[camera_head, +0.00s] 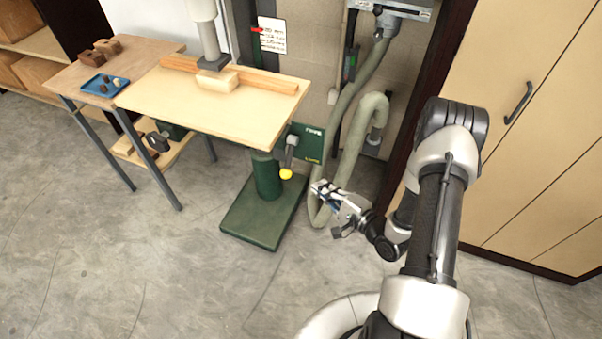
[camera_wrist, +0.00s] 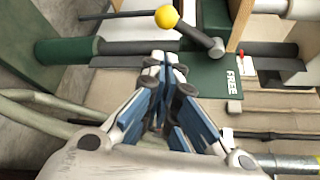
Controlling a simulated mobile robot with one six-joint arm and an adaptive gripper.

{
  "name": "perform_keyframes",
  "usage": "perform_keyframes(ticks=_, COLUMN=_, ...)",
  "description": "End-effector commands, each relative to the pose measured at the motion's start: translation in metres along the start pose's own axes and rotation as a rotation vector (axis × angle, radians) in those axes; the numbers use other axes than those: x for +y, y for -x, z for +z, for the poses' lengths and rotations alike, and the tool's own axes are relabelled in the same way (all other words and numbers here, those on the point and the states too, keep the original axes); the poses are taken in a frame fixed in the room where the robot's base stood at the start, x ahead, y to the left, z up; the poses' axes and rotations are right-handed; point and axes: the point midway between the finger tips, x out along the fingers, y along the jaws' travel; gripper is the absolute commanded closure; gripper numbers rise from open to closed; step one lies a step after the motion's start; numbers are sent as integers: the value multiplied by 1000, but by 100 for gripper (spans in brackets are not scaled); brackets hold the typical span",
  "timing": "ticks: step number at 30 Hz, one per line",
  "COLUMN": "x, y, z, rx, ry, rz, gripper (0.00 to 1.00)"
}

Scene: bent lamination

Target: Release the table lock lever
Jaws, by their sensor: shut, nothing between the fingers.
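The lock lever (camera_head: 290,153) is a grey bar with a yellow ball knob (camera_head: 286,174), mounted under the machine table (camera_head: 220,112) on the front of a green plate (camera_head: 312,146). It hangs downward, slightly tilted, in the head view. In the wrist view the lever (camera_wrist: 197,36) and knob (camera_wrist: 167,17) are at top centre, beyond my fingertips, and the plate (camera_wrist: 222,72) reads "FREE". The plate's lettering is too small to read in the head view. My gripper (camera_head: 317,188) is shut and empty, right of and slightly below the knob, apart from it. Its fingers (camera_wrist: 164,62) show centrally in the wrist view.
A green column (camera_head: 267,178) and base plate (camera_head: 262,222) stand below the table. A grey-green hose (camera_head: 339,158) loops close behind my gripper. A wooden block (camera_head: 216,82) lies on the table. A side bench is at left and a cabinet (camera_head: 535,130) at right. Floor in front is clear.

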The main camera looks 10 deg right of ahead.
Motion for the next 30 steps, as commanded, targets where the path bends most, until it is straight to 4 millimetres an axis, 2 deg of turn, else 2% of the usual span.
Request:
perform_keyframes(ticks=11, x=0, y=-6, z=0, rx=-2, ry=4, rz=1, gripper=100)
perform_keyframes(ticks=14, x=1, y=-18, z=1, rx=-4, ry=5, rz=1, gripper=100)
perform_keyframes(ticks=24, x=1, y=-79, z=1, rx=-3, ry=6, rz=0, gripper=100)
perform_keyframes(ticks=30, x=0, y=-98, z=0, rx=-1, ry=4, rz=1, gripper=100)
